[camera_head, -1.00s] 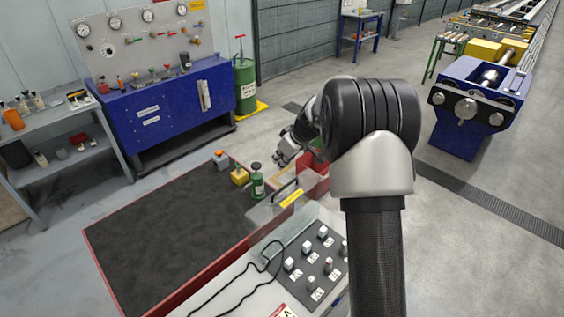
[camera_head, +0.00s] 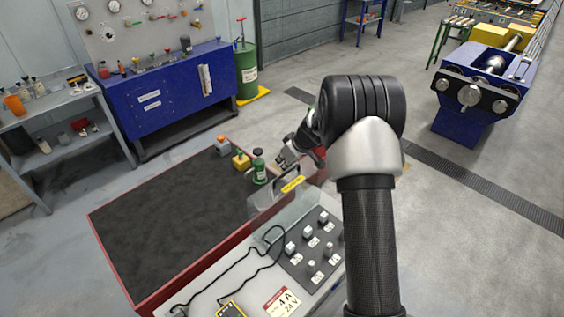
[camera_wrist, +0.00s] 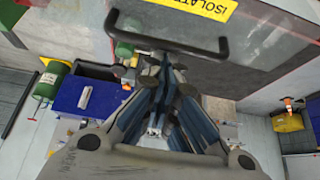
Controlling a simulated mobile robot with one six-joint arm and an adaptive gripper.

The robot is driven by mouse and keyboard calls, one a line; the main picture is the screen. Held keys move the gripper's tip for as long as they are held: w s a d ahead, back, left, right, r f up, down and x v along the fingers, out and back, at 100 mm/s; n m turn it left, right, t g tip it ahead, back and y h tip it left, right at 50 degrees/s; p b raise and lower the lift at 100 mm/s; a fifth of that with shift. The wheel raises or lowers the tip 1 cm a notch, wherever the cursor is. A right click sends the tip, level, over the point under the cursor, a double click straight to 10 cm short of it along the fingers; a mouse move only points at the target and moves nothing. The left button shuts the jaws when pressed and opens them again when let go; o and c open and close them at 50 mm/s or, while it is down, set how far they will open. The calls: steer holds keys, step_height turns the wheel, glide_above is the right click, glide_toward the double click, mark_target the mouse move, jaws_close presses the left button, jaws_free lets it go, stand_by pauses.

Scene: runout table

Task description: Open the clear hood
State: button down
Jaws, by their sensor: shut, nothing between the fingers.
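The clear hood (camera_head: 264,203) is a see-through cover at the edge of the bench, beside the switch panel. It has a dark bar handle (camera_head: 287,172) and a yellow label (camera_head: 292,184). In the wrist view the handle (camera_wrist: 212,54) runs across the upper middle, below the yellow label (camera_wrist: 205,8). My gripper (camera_head: 284,162) is just above and close to the handle; my arm hides part of this area. In the wrist view my gripper (camera_wrist: 160,68) is shut and empty, its fingertips near the handle bar. I cannot tell whether they touch it.
A green bottle (camera_head: 259,167), a yellow block (camera_head: 241,160) and an orange-topped grey item (camera_head: 222,145) stand beside the hood on the dark mat (camera_head: 170,225). A switch panel (camera_head: 312,250) with several knobs and a black cable (camera_head: 225,280) lie in front. The mat's middle is clear.

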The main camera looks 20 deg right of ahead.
steer(key=s+d+b, duration=0.3)
steer(key=s+b, duration=0.4)
steer(key=b, duration=0.1)
steer(key=shift+s+r, duration=0.25)
steer(key=shift+r, duration=0.05)
steer(key=shift+w, duration=0.1)
